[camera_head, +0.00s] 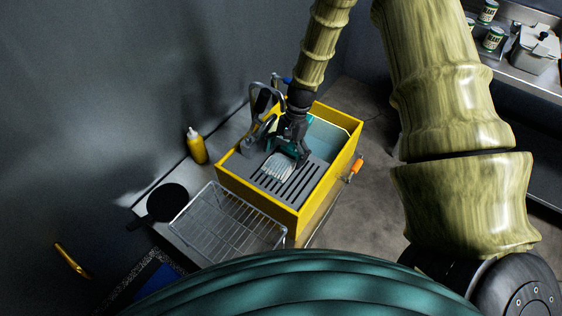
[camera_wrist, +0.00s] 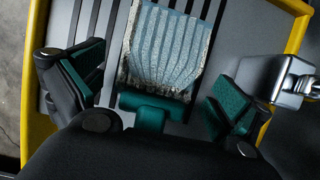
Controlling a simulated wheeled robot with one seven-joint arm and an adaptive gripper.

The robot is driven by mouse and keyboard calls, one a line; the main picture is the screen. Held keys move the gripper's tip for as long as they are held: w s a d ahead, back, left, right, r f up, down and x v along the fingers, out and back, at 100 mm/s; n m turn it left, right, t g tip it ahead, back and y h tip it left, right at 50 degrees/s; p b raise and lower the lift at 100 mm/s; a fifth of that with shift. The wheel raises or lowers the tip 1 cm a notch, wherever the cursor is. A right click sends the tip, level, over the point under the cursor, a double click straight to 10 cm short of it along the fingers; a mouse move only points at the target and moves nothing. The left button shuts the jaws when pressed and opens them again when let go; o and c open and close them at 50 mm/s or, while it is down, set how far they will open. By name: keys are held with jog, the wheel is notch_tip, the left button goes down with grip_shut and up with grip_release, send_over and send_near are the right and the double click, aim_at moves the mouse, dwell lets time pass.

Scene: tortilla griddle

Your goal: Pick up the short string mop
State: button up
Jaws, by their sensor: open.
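The short string mop has pale grey strings (camera_head: 279,167) and lies on the slotted grey top of a yellow bin. In the wrist view its strings (camera_wrist: 167,50) spread away from a teal head piece (camera_wrist: 150,115). My gripper (camera_head: 290,150) is over the mop at its head end. In the wrist view my gripper (camera_wrist: 158,95) is open, with one finger on each side of the mop and gaps between. The gripper body hides whatever part of the mop lies beneath it, and I cannot tell whether a handle is there.
The yellow bin (camera_head: 256,202) has a teal basin (camera_head: 330,140) behind the slotted part. A metal fitting (camera_wrist: 288,80) is close to the right finger. A wire rack (camera_head: 228,222), black pan (camera_head: 167,203) and yellow bottle (camera_head: 197,146) stand to the left.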

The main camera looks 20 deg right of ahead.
jog(key=c, duration=1.1)
jog(key=shift+r, duration=0.15)
jog(key=shift+c, duration=0.2)
